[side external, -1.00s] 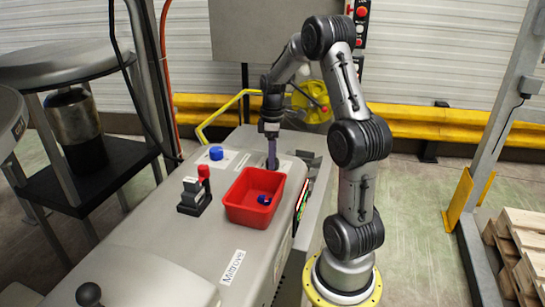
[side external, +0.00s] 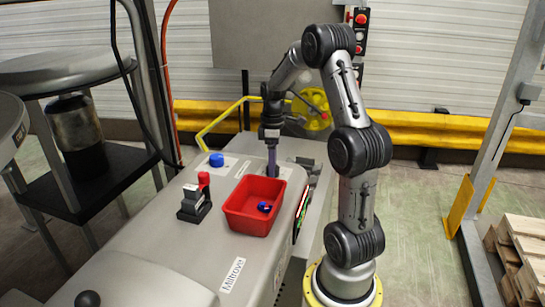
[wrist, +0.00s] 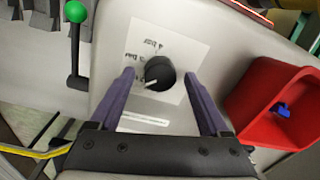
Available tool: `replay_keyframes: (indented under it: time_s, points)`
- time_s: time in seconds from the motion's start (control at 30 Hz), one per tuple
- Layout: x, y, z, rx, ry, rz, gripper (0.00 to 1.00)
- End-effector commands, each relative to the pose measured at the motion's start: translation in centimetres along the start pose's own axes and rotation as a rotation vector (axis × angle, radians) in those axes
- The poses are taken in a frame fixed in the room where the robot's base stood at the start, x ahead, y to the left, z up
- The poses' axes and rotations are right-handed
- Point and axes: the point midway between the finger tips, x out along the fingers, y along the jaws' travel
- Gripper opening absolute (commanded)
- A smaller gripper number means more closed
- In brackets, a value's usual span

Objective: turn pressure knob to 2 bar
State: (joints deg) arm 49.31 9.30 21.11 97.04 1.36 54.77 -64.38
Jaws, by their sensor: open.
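The pressure knob (wrist: 158,72) is round and black with a white pointer mark. It sits on a white label plate (wrist: 172,40) with printed bar values, too blurred to read surely; the pointer aims toward the lower left in the wrist view. My gripper (wrist: 159,76) is open, with one purple finger on each side of the knob; I see a gap on both sides, and cannot tell the height of the tips against it. In the side view my gripper (side external: 271,172) points down at the machine top behind the red bin, and the knob is hidden there.
A red bin (side external: 245,222) with a small blue object (side external: 264,207) stands close to my gripper. A green-ball lever (wrist: 76,48) is near the left finger.

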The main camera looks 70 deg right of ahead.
Motion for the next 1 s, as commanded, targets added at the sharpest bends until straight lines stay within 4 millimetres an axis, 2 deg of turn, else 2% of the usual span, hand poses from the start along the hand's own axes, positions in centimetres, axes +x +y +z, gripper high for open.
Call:
replay_keyframes:
  time_s: [0.17,0.5,0.7,0.83,1.0]
  points:
    - [-1.8,0.1,-0.1,0.000,0.003,0.005,0.80]
    - [-9.0,0.1,-0.1,0.000,0.003,0.007,0.80]
    - [-12.2,0.1,0.0,0.000,0.002,0.005,0.80]
    - [-13.4,0.1,0.0,0.000,0.002,0.003,0.80]
    - [-13.8,0.0,0.0,0.000,0.001,0.002,0.80]
